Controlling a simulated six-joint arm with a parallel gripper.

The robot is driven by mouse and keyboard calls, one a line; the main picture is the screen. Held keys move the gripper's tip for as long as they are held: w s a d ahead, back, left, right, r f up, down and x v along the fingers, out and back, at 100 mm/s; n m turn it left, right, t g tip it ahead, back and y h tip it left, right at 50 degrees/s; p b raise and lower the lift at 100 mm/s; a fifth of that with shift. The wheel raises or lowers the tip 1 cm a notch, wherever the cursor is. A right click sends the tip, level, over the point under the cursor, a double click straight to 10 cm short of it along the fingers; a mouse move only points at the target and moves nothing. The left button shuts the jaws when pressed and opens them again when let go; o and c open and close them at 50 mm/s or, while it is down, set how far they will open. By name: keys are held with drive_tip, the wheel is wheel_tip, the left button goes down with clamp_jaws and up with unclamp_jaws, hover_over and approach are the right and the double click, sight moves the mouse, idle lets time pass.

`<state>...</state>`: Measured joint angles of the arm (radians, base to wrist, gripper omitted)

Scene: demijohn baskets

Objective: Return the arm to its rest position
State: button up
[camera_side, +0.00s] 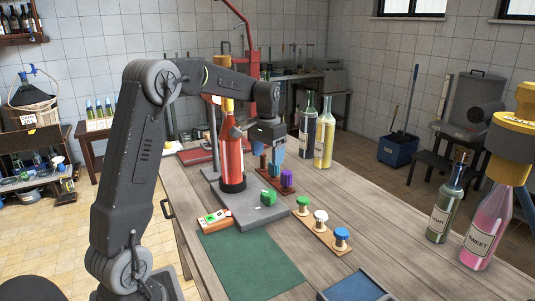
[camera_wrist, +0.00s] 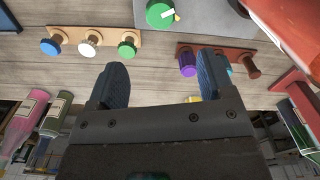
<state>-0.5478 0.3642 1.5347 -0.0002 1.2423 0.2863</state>
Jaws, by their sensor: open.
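My gripper (camera_side: 277,152) hangs above the far part of the wooden table, beside the red bottle (camera_side: 229,150) in its stand. I cannot tell the exact gap between the fingers and that rack.
A wooden strip holds a green stopper (camera_side: 303,201), white stopper (camera_side: 321,216) and blue stopper (camera_side: 341,234). A green piece (camera_side: 268,197) sits on the grey base. A green mat (camera_side: 250,264) and blue tray (camera_side: 352,287) lie nearer. Bottles (camera_side: 480,228) stand at right.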

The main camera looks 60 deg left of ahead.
drive_tip(key=s+d+r+m+t, duration=0.1)
drive_tip(key=s+d+r, duration=0.35)
drive_tip(key=d, duration=0.55)
drive_tip(key=s+d+f+m+t, duration=0.1)
drive_tip(key=s+d+t, duration=0.3)
drive_tip(key=s+d, duration=1)
drive_tip(key=shift+s+d+f+m+t, duration=0.25)
drive_tip(key=shift+s+m, duration=0.25)
drive_tip(key=shift+s, duration=0.7)
drive_tip(key=shift+a, duration=0.1)
drive_tip(key=shift+c, duration=0.2)
